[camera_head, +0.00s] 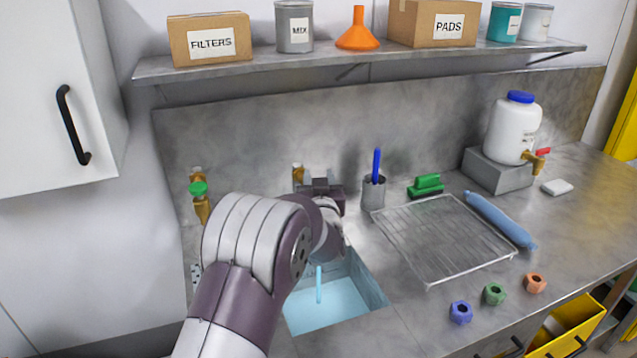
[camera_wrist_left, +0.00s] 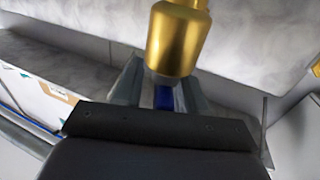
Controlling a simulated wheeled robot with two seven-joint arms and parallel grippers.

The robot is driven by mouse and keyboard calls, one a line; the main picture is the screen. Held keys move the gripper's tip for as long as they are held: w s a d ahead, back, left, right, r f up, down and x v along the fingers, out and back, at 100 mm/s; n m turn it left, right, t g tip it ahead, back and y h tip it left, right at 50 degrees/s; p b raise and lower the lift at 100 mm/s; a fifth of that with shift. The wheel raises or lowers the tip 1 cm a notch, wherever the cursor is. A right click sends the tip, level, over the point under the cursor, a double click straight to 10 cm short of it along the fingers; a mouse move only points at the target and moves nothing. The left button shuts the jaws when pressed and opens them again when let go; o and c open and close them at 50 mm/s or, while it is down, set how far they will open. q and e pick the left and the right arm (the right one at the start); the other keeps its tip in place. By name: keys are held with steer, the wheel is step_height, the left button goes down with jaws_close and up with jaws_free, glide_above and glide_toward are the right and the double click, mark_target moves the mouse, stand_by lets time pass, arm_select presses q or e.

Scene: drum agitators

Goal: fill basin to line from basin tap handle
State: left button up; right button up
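My left gripper (camera_head: 322,186) is at the basin tap at the back of the sink, largely hidden behind my own wrist in the head view. In the left wrist view the blue tap handle (camera_wrist_left: 164,98) lies between my two fingers, under the brass tap body (camera_wrist_left: 178,40). Whether the fingers press on the handle is unclear. Brass of the basin tap (camera_head: 298,174) shows just left of the gripper. A thin stream of water (camera_head: 318,285) falls into the basin (camera_head: 364,279), which holds pale blue water (camera_head: 330,307). I cannot make out the line. My right gripper is out of view.
A second tap with a green handle (camera_head: 198,188) is on the left wall. A cup with a blue tool (camera_head: 374,192), a green brush (camera_head: 426,186) and a wire rack (camera_head: 440,238) are right of the basin. A shelf (camera_head: 350,72) hangs above.

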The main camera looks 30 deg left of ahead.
arm_select(q)
steer(key=shift+s+f, duration=0.1)
steer(key=shift+f, duration=0.05)
steer(key=shift+s+d+f, duration=0.1)
steer(key=shift+s+d, duration=0.05)
steer(key=b+v, duration=0.2)
steer(key=v, duration=1)
steer(key=shift+s, duration=0.15)
